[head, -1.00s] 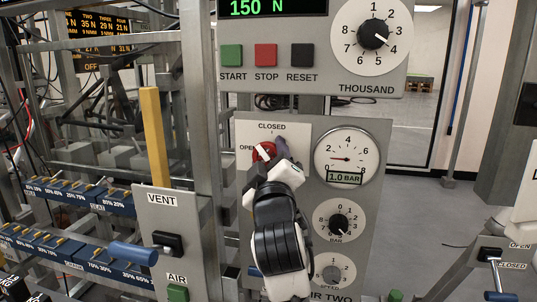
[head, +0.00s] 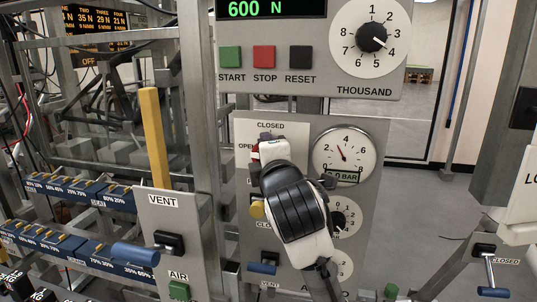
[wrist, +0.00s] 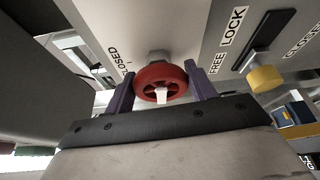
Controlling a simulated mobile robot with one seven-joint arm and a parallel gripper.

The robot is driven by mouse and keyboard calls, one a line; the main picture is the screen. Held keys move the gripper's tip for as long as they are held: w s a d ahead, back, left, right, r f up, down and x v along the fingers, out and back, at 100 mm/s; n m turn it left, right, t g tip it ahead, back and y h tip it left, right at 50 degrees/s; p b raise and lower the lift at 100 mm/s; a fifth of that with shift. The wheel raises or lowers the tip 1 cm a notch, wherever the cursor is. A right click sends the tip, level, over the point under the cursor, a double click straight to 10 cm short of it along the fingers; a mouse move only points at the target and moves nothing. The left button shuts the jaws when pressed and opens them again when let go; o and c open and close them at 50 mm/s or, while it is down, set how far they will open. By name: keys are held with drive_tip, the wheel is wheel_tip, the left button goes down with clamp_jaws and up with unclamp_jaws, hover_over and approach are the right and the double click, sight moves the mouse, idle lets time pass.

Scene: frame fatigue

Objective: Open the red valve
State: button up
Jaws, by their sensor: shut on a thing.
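The red valve (wrist: 161,76) is a round handwheel with a white mark on its rim, mounted on the grey panel. In the wrist view it sits between the two purple fingers of my gripper (wrist: 160,90), which are shut on it from both sides. In the head view my gripper (head: 267,141) is at the panel just under the CLOSED label. My white and black wrist covers most of the valve there, and only a sliver of red shows at its left. The OPEN label is partly hidden.
The pressure gauge (head: 346,142) is just right of my wrist, its readout partly covered. A yellow knob (head: 257,209) is below the valve; it also shows in the wrist view (wrist: 265,79). A blue-handled lever (head: 262,268) is lower. The display (head: 270,9) reads 600 N.

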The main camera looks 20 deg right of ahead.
drive_tip(key=shift+n+g, duration=0.3)
drive_tip(key=shift+n, duration=0.2)
drive_tip(key=o, duration=1)
drive_tip(key=b+v, duration=0.2)
drive_tip(key=v, duration=1.2)
